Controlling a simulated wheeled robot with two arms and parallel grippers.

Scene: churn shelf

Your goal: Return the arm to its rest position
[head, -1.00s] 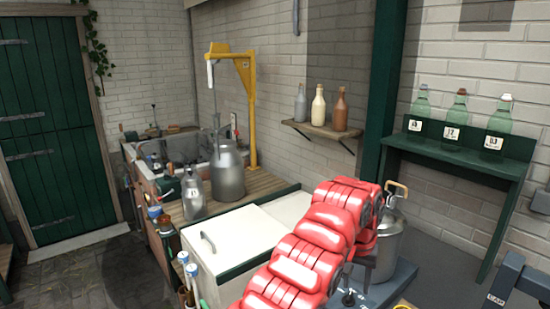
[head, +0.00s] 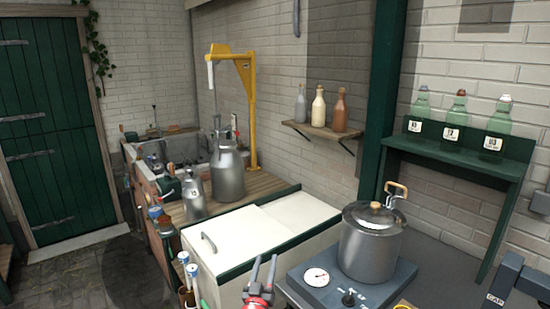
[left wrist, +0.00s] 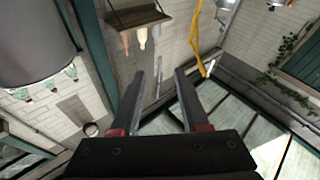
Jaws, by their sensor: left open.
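My left gripper (head: 262,277) shows at the bottom middle of the head view, in front of the white chest and left of the scale. Its two dark fingers are apart with nothing between them. In the left wrist view the open fingers (left wrist: 163,105) point toward the wall and small shelf. The red arm itself is mostly below the head view's lower edge. My right gripper is not in view.
A lidded metal pot (head: 370,245) stands on a grey scale (head: 330,285) close to the gripper's right. A white chest (head: 225,250) lies behind it. Milk cans (head: 228,178) and a yellow hoist (head: 250,110) stand farther back. Bottles line a green shelf (head: 450,160).

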